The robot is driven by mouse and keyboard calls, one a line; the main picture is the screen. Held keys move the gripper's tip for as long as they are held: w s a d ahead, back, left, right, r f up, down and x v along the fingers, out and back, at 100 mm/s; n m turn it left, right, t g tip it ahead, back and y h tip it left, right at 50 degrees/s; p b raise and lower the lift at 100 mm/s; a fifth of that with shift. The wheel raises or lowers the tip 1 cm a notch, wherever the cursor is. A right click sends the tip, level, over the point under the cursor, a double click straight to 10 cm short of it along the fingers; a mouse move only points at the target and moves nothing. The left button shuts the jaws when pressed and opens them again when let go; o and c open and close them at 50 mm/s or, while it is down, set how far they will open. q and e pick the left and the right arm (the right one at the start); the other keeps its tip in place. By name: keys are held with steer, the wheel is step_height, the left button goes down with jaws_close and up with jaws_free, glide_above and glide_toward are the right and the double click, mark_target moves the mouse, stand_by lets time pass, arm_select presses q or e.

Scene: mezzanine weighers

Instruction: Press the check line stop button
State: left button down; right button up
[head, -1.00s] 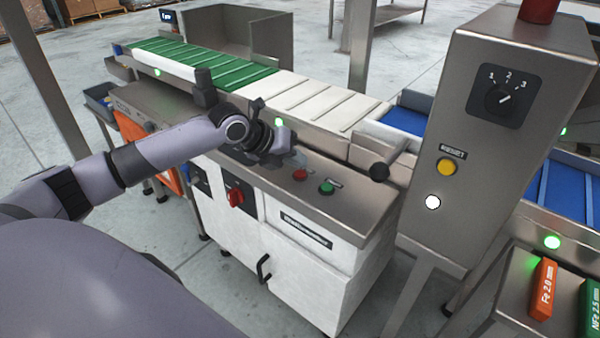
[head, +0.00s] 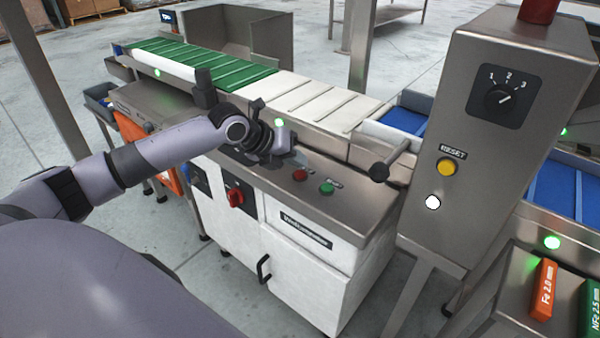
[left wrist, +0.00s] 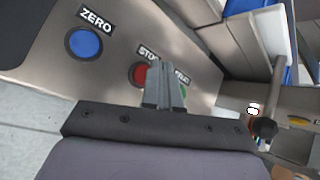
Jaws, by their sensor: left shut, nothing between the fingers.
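The red stop button (head: 300,175) is on the sloped steel panel of the checkweigher cabinet, left of a green button (head: 327,188). The left wrist view shows the red button (left wrist: 139,76) under a "STOP" label, partly covered by my fingers. My left gripper (head: 284,158) is just behind and left of the red button in the head view. Its fingers (left wrist: 163,72) are shut and empty, pointing at the panel beside the button. I cannot tell whether they touch the panel. My right gripper is not in view.
A blue "ZERO" button (left wrist: 83,43) is left of the stop button in the left wrist view. A red rotary switch (head: 236,197) is on the cabinet front. A dark knob (head: 379,172) juts out at the right. A steel pillar (head: 480,130) carries a yellow reset button (head: 447,167).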

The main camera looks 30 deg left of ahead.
mark_target(296, 174)
arm_select(q)
steer(key=shift+f, duration=0.15)
stand_by(0.4)
steer(key=shift+f, duration=0.3)
steer(key=shift+f, duration=0.5)
stand_by(0.6)
steer(key=shift+r, duration=0.1)
steer(key=shift+r+p, duration=0.8)
steer(key=shift+p, duration=0.1)
step_height(296, 174, up, 5)
steer(key=p, duration=0.5)
steer(key=shift+r, duration=0.1)
stand_by(0.5)
